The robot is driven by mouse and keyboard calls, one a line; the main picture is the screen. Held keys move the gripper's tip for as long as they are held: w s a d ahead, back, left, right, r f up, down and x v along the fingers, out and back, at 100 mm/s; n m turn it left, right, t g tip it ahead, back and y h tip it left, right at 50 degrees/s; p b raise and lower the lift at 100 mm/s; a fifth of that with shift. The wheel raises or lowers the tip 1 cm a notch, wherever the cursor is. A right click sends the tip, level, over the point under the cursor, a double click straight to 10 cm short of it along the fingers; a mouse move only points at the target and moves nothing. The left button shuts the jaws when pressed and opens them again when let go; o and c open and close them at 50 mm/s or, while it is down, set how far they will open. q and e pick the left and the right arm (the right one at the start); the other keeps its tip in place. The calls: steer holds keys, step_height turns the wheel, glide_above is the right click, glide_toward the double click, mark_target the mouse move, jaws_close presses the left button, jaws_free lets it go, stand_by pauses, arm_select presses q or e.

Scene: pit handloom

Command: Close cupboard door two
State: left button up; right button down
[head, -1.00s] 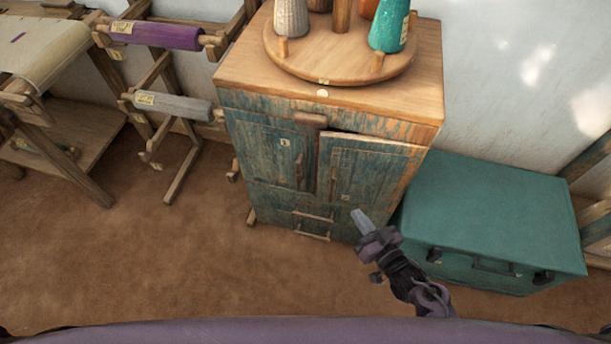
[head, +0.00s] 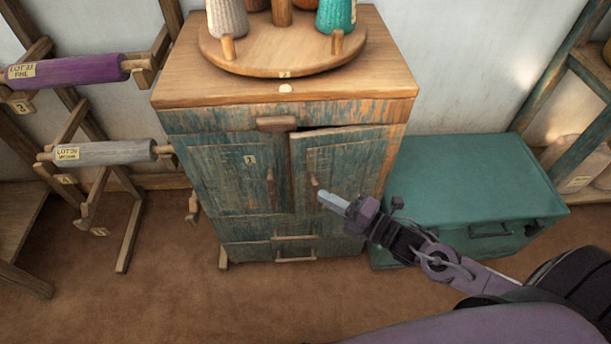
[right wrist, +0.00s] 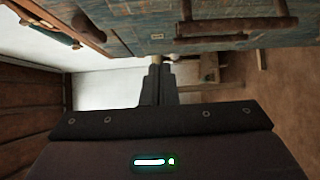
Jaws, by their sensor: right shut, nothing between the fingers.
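The blue-green worn wooden cupboard (head: 190,118) stands in the middle of the head view. Its right door (head: 345,155) is slightly ajar, with a dark gap along its left edge and its top edge standing proud. Its left door (head: 225,175) bears a small number label and looks shut. My right gripper (head: 333,201) is shut and empty in front of the lower left part of the right door, close to its handle (head: 315,183). I cannot tell whether it touches the door. In the right wrist view the fingers (right wrist: 158,85) are together below the cupboard front (right wrist: 220,42). My left gripper is out of view.
A teal chest (head: 460,180) stands right of the cupboard, beneath my right arm. A round wooden turntable (head: 270,62) with yarn cones is on the cupboard top. A rack with a purple roll (head: 75,70) and a grey roll (head: 105,151) stands left. The floor in front is clear.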

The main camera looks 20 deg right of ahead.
mark_target(305, 164)
steer(key=w, duration=0.2)
steer(key=w+a, duration=0.1)
steer(key=w, duration=0.2)
steer(key=w+a, duration=0.1)
steer(key=w, duration=0.1)
steer(key=shift+w+a, duration=0.25)
steer(key=shift+w, duration=0.05)
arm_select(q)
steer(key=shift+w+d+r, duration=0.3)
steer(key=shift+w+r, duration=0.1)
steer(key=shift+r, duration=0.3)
arm_select(e)
steer(key=shift+w, duration=0.3)
steer(key=shift+w, duration=0.15)
steer(key=shift+w+m+t+h, duration=0.55)
steer(key=shift+w+h, duration=0.25)
steer(key=shift+w, duration=0.35)
steer(key=shift+w+d+m+h, duration=0.15)
steer(key=shift+w+m+h, duration=0.1)
steer(key=shift+w+h, duration=0.05)
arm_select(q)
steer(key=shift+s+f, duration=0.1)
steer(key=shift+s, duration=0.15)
arm_select(e)
steer(key=shift+d+r, duration=0.1)
steer(key=shift+r, duration=0.05)
